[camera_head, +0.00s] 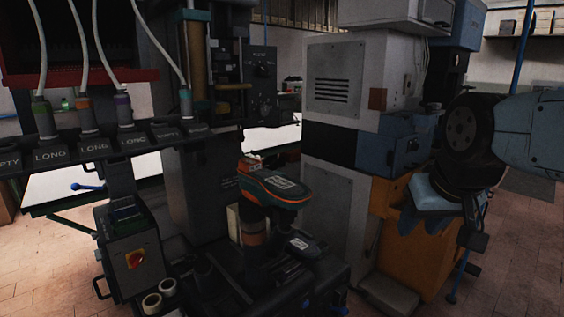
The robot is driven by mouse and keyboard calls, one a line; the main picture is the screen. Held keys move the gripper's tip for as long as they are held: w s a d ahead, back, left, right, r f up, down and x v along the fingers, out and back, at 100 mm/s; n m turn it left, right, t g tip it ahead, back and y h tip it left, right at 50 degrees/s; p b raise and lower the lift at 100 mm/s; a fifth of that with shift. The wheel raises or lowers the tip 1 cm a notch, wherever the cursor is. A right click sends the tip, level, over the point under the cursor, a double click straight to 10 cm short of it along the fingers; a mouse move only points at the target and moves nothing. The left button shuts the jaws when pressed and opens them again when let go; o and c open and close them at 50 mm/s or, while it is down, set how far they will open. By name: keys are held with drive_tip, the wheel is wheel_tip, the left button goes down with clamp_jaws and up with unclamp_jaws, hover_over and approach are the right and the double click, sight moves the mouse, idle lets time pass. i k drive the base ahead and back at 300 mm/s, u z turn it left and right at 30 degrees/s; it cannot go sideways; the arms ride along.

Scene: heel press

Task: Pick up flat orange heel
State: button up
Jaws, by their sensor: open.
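I cannot make out a flat orange heel in the camera_head view. A dark rack (105,146) at the left carries labels, several reading LONG and others EMPTY. Hoses run down to coloured fittings on it; one fitting (86,117) is orange, but I see no heel there.
A dark press machine (205,190) stands behind the rack. A control box (128,255) with a red switch is at lower left. Tiled floor (525,250) is open at far right.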

sight(247, 164)
drive_tip(key=u, duration=0.85)
drive_tip(key=i, duration=0.1)
drive_tip(key=z, duration=2.25)
drive_tip(key=k, duration=1.6)
drive_tip(key=u, duration=0.9)
drive_tip(key=i, duration=1)
drive_tip(key=u, duration=0.1)
